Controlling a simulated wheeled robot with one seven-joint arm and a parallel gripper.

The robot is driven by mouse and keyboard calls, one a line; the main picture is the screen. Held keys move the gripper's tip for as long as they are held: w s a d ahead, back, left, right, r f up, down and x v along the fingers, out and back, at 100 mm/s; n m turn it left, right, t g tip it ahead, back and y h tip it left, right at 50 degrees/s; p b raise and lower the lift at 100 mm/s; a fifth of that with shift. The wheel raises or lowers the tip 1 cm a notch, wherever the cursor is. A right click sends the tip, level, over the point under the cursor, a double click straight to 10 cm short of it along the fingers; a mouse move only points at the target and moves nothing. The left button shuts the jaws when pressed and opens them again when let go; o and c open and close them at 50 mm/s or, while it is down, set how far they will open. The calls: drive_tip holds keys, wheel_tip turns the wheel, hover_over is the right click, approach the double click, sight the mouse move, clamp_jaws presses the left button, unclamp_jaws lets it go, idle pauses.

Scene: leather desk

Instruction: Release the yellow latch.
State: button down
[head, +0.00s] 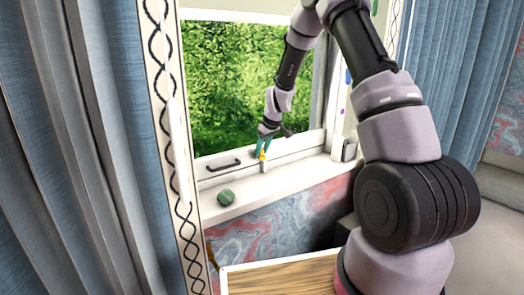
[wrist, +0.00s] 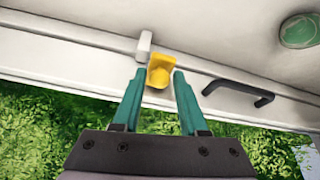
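The yellow latch (head: 262,155) is a small piece on the lower frame of the window, above the sill. In the wrist view the yellow latch (wrist: 160,71) sits beside a white block (wrist: 144,45) on the frame. My gripper (head: 262,147) is at the window just above the latch. In the wrist view my gripper (wrist: 158,72) has its two teal fingers apart, one on each side of the latch's near part. The fingers look clear of it or nearly so; contact cannot be told. Nothing is held.
A black handle (head: 223,165) is on the window frame left of the latch. A green round object (head: 226,196) lies on the white sill (head: 290,180). Small white items (head: 344,147) stand at the sill's right end. Blue curtains (head: 105,150) hang at the left.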

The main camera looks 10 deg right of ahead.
drive_tip(key=shift+w+a+r+g, duration=0.1)
drive_tip(key=shift+w+g, duration=0.05)
drive_tip(key=shift+g, duration=0.15)
drive_tip(key=shift+w+r+g+h, duration=0.2)
drive_tip(key=shift+g+h, duration=0.1)
drive_tip(key=shift+g, duration=0.2)
drive_tip(key=c, duration=0.7)
unclamp_jaws()
drive_tip(key=v, duration=1.1)
drive_tip(key=shift+f, duration=0.1)
